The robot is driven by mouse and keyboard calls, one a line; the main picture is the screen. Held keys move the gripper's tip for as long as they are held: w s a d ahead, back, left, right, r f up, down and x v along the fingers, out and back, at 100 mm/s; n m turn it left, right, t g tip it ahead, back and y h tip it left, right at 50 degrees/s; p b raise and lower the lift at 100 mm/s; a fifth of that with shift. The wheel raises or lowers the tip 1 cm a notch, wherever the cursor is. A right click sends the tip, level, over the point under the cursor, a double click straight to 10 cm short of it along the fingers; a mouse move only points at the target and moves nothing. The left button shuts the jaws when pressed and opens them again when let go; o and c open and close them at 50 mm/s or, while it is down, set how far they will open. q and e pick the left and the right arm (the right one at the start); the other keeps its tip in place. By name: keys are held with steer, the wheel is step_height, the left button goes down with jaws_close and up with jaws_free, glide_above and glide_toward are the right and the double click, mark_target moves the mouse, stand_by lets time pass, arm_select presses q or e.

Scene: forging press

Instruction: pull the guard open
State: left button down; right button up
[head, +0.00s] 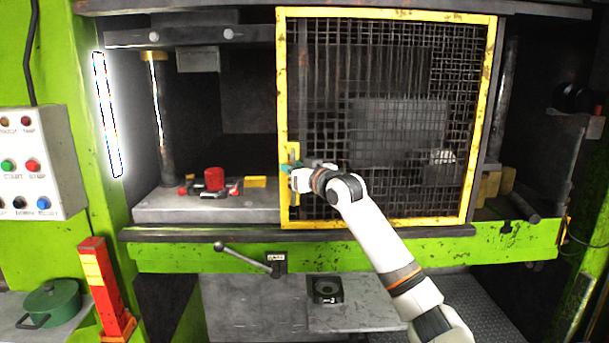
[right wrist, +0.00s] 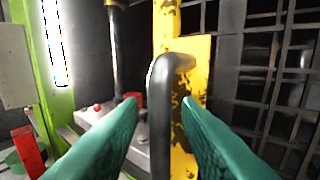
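The guard is a yellow-framed wire mesh panel (head: 385,14) across the middle and right of the press opening. Its dark bar handle (right wrist: 158,110) stands on a yellow plate (right wrist: 203,75) at the guard's left edge. My right gripper (head: 289,169) is at that handle in the head view. In the right wrist view its two teal fingers (right wrist: 160,103) are apart, one on each side of the handle, with visible gaps. The handle is mostly hidden by the gripper in the head view. My left gripper is not in view.
Left of the guard the opening shows a grey bed (head: 205,208) with a red part (head: 214,179) and a yellow block (head: 255,182). A lever (head: 240,256) sticks out below. A button box (head: 30,165) and red post (head: 105,285) stand at left.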

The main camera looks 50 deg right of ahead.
steer(key=b+v, duration=0.4)
steer(key=v, duration=0.7)
steer(key=shift+s+b, duration=0.15)
steer(key=shift+b, duration=0.15)
